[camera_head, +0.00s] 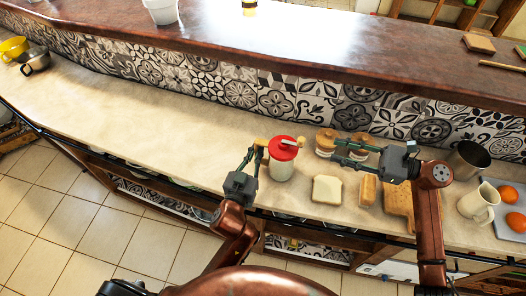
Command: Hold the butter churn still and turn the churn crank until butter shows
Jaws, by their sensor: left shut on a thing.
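The butter churn (281,170) is a pale jar with a red lid, upright on the counter. A light crank arm (290,143) shows on top of the lid, and a wooden knob (262,141) shows at the lid's left side. My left gripper (258,149) is at the churn's left side, shut on the churn around this knob; its fingers partly hide the contact. My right gripper (334,151) is to the right of the churn, open and empty, pointing left over the wooden-lidded jars. I cannot make out any butter inside.
Two wooden-lidded jars (325,141) stand just right of the churn. Bread (327,189), a butter-coloured block (367,190), a cutting board (399,203), a cream pitcher (479,203) and a metal cup (468,158) are further right.

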